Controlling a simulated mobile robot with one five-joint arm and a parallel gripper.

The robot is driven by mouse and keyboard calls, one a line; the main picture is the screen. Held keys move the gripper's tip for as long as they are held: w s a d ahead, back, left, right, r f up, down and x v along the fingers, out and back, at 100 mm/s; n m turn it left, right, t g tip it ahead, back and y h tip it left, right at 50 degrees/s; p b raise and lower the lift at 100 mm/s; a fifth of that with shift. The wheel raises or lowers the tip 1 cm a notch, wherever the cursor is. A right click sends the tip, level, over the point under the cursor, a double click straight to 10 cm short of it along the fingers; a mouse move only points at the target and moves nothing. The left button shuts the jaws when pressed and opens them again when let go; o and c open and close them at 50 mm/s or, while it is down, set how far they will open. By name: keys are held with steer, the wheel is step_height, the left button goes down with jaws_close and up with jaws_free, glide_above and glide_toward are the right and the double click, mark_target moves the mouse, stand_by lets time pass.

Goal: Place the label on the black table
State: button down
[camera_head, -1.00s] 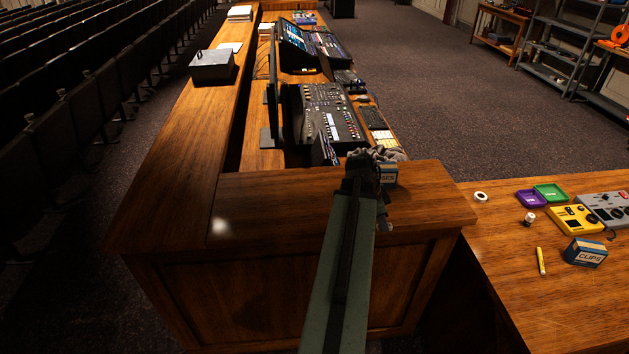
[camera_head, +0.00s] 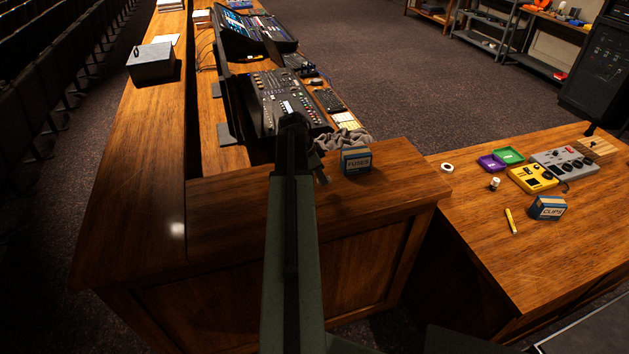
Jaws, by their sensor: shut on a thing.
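My gripper (camera_head: 293,125) is at the far end of my green-grey arm, seen from behind, over the near end of the wooden mixing desk. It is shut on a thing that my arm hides. No label can be made out, so I cannot tell if that thing is the label. A dark flat surface (camera_head: 598,332) with a pale edge shows at the bottom right corner. I cannot tell whether it is the black table.
A fuses box (camera_head: 355,161) and grey cloth (camera_head: 345,138) lie right of my gripper, near the mixing console (camera_head: 280,100). The wooden side table (camera_head: 540,270) holds a clips box (camera_head: 547,208), a yellow marker (camera_head: 510,221), trays and devices. Its front part is bare.

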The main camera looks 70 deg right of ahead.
mark_target(316, 185)
steer(key=shift+w+d+f, duration=0.15)
steer(key=shift+w+d, duration=0.8)
steer(key=shift+w, duration=0.1)
steer(key=f+b, duration=0.4)
steer(key=shift+w+d, duration=0.2)
steer(key=shift+w, duration=0.05)
steer(key=shift+r, duration=0.25)
steer(key=c, duration=1.7)
jaws_free()
steer(key=shift+f, duration=0.25)
steer(key=shift+c, duration=0.2)
steer(key=o, duration=0.4)
steer(key=shift+r, duration=0.1)
